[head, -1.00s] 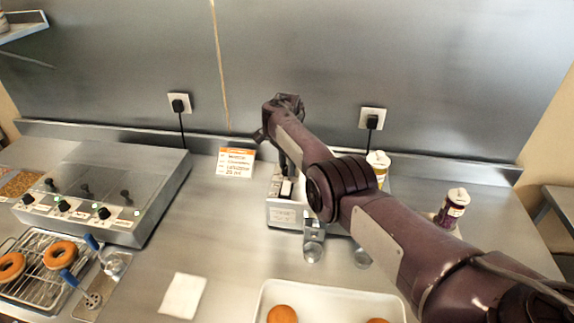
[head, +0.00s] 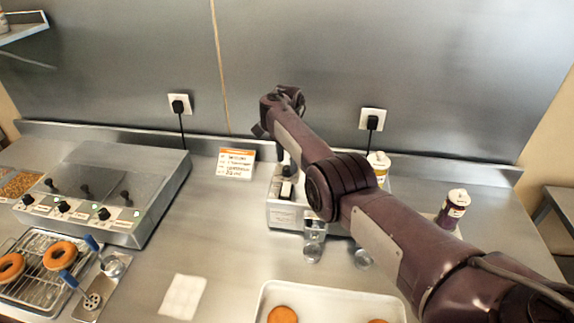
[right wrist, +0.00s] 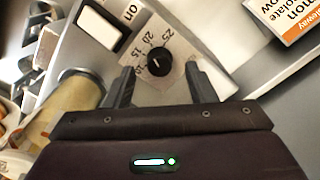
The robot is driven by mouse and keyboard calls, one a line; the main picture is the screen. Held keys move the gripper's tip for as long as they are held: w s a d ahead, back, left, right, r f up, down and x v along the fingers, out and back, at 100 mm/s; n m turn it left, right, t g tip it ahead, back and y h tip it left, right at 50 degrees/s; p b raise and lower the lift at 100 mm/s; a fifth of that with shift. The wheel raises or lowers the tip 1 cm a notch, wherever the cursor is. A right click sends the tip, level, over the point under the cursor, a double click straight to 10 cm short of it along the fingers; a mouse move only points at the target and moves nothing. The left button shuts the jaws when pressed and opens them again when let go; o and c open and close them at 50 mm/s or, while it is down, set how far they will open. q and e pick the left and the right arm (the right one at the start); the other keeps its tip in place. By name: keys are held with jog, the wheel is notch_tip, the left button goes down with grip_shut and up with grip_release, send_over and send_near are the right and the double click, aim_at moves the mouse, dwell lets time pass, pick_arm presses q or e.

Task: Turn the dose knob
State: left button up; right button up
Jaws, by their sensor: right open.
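The dose knob (right wrist: 159,61) is black and round with a pale pointer mark. It sits on a light dial plate (right wrist: 176,80) printed with 10, 15, 20 and 25; the mark points roughly toward the low numbers. My right gripper (right wrist: 160,70) is open, one finger to each side of the knob, with visible gaps between fingers and knob. I cannot tell its depth over the knob. In the head view the knob is hidden by my right arm, at the pale dispenser (head: 284,217). My left gripper is not in view.
A white rocker switch (right wrist: 101,27) and an amber cylinder (right wrist: 72,103) are near the knob. An order card (head: 236,163) stands left of the dispenser. A white tray (head: 335,296) lies in front. Bottles stand right. The fryer-like unit (head: 120,185) is far left.

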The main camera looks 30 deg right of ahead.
aim_at(287, 168)
jog(key=shift+r+b, duration=0.35)
jog(key=shift+r, duration=2.45)
jog(key=shift+f, duration=0.1)
